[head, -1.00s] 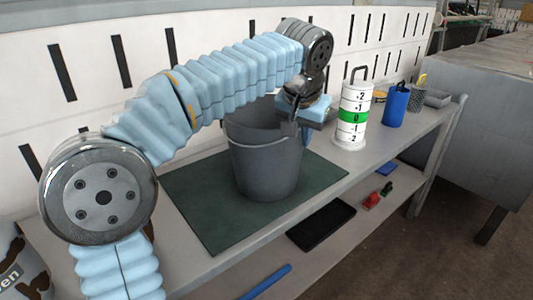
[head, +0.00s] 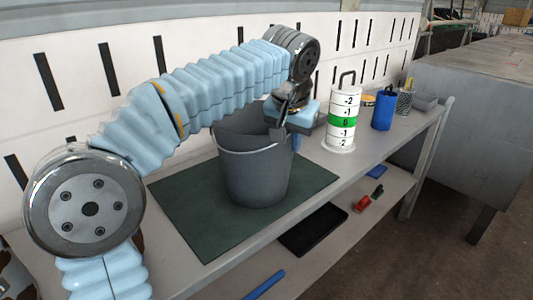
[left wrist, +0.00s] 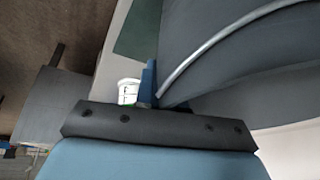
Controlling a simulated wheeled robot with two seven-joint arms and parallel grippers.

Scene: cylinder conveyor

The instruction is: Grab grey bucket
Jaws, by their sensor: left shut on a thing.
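The grey bucket (head: 256,175) stands upright on the dark green mat (head: 190,222) on the bench, its thin handle lying down across its front. My left gripper (head: 284,130) is at the bucket's right rim, shut on the bucket; its fingertips are partly hidden in the head view. In the left wrist view the bucket's grey wall (left wrist: 245,65) and its pale handle fill the right side, with a blue finger (left wrist: 149,82) against it. My right gripper is not in view.
A white cylinder with a green band (head: 342,120) stands close to the right of the gripper. A blue container (head: 384,110) and a mesh cup (head: 404,102) stand farther right. A black tray (head: 313,230) lies on the lower shelf. A slotted white panel backs the bench.

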